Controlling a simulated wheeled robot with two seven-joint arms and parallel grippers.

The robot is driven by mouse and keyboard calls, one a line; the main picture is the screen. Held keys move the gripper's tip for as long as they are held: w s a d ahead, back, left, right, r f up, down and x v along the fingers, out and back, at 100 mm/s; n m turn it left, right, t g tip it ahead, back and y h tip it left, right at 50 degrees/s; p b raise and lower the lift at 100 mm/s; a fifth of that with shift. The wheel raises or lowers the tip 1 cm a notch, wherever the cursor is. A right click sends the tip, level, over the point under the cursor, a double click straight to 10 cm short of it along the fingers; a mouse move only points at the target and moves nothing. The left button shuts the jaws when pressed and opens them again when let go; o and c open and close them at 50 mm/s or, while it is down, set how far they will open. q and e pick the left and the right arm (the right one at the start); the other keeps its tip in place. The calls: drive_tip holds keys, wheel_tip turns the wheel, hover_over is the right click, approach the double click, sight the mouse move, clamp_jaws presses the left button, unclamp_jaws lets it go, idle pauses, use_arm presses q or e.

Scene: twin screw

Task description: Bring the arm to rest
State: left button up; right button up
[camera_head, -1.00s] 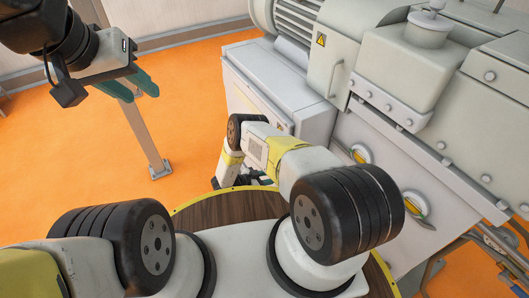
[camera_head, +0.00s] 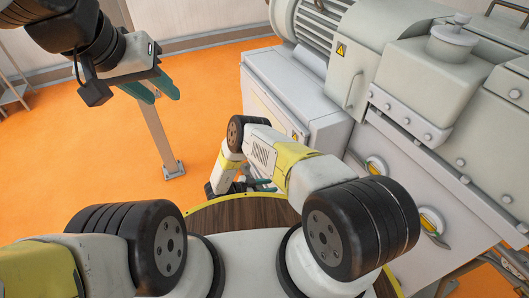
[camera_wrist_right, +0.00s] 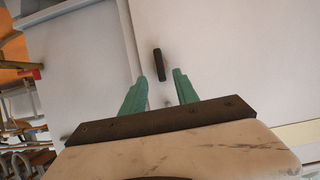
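My left gripper (camera_head: 165,97) hangs at the upper left of the head view, with its teal fingers apart and nothing between them. The floor and a grey post show behind it. My right arm is folded near the middle of the head view. Its gripper (camera_head: 262,185) is low beside the grey machine cabinet and partly hidden by the arm. In the right wrist view the right gripper (camera_wrist_right: 158,88) has its two green fingers apart and empty. They point toward a pale panel with a dark handle (camera_wrist_right: 159,64).
A large grey machine (camera_head: 430,110) with a motor and cabinet fills the right side. A grey post (camera_head: 160,140) stands on the orange floor (camera_head: 90,150) at the left. The floor between post and cabinet is clear. A rack stands at the far left edge.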

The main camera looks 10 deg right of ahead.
drive_tip(key=w+a+r+n+t+y, duration=0.1)
drive_tip(key=w+a+r+t+y, duration=0.25)
drive_tip(key=w+r, duration=0.8)
drive_tip(key=w+a+r+n+t+y, duration=0.1)
drive_tip(key=w+a+r+t+y, duration=0.2)
drive_tip(key=w+r, duration=0.85)
wheel_tip(320, 180, up, 24)
drive_tip(key=a+r+n+y, duration=0.1)
drive_tip(key=a+n+y, duration=0.25)
drive_tip(key=y, duration=0.35)
drive_tip(key=s+d+r+n+g+y, duration=0.1)
drive_tip(key=s+d+r+n+y, duration=0.15)
drive_tip(key=s+r, duration=0.6)
drive_tip(key=s+d+r+n+g+y, duration=0.1)
drive_tip(key=s+d+r+n, duration=0.25)
drive_tip(key=s+r, duration=0.55)
drive_tip(key=s+d+f+n+g+h, duration=0.1)
drive_tip(key=s+d, duration=0.3)
drive_tip(key=s, duration=0.9)
drive_tip(key=s+d+f+n+g+h, duration=0.1)
drive_tip(key=s+d, duration=0.4)
drive_tip(key=s, duration=0.9)
drive_tip(key=shift+s+f+n+g, duration=0.25)
drive_tip(key=shift+f+n+g, duration=0.2)
drive_tip(key=shift+f, duration=0.25)
